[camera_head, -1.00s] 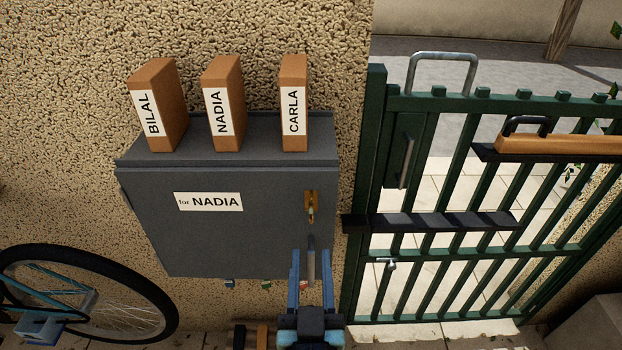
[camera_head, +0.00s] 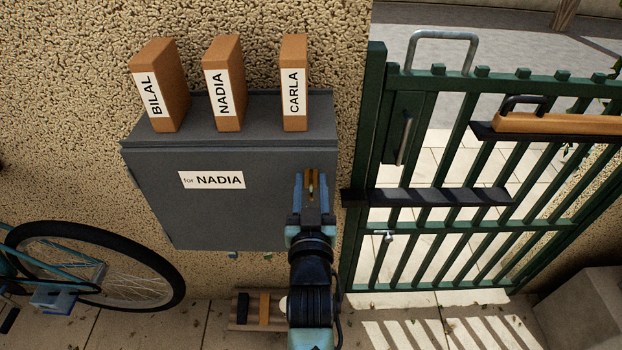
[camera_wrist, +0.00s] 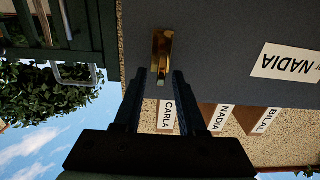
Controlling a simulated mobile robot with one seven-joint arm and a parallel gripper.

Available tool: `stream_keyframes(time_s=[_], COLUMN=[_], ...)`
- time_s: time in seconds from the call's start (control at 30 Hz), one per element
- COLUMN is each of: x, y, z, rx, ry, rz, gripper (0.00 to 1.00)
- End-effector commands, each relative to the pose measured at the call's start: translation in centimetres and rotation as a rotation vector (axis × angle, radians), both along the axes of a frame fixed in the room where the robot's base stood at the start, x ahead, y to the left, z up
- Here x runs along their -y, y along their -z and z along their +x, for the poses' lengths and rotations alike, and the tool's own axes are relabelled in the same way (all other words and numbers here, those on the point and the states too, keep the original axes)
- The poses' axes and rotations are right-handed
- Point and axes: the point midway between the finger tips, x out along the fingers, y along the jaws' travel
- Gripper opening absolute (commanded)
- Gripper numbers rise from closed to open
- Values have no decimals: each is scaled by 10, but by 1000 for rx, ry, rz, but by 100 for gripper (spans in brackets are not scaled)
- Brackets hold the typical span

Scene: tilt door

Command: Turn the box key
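The dark grey box (camera_head: 215,215) hangs on the wall with a "for NADIA" label (camera_head: 212,180) on its front. A brass key fitting (camera_head: 312,179) sits at the right side of that front. My gripper (camera_head: 312,190) is in front of it, one finger on each side. In the wrist view, which is upside down, the brass key fitting (camera_wrist: 162,50) is upright between and just beyond the fingertips of my open gripper (camera_wrist: 160,75). A gap shows on both sides of it. I cannot tell whether the fingers touch it.
Parcels labelled BILAL (camera_head: 162,85), NADIA (camera_head: 224,85) and CARLA (camera_head: 294,85) stand on the box. A green gate (camera_head: 440,225) with dark ledges is close on the right. A bicycle (camera_head: 100,265) leans at the lower left. A wooden item (camera_head: 250,322) lies on the ground below the box.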

Motion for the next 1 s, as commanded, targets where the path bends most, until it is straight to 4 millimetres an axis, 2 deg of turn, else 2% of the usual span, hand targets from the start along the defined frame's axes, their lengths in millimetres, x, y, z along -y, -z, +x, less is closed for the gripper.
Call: stream_keyframes(time_s=[0.37, 0.4, 0.6, 0.63, 1.0], x=[0, 0, 0, 0, 0], y=[0, 0, 0, 0, 0], z=[6, 6, 6, 6, 6], rx=[1, 1, 0, 0, 0], ry=[0, 0, 0, 0, 0], rz=[0, 0, 0, 0, 4], gripper=[40, 38, 2, 0, 0])
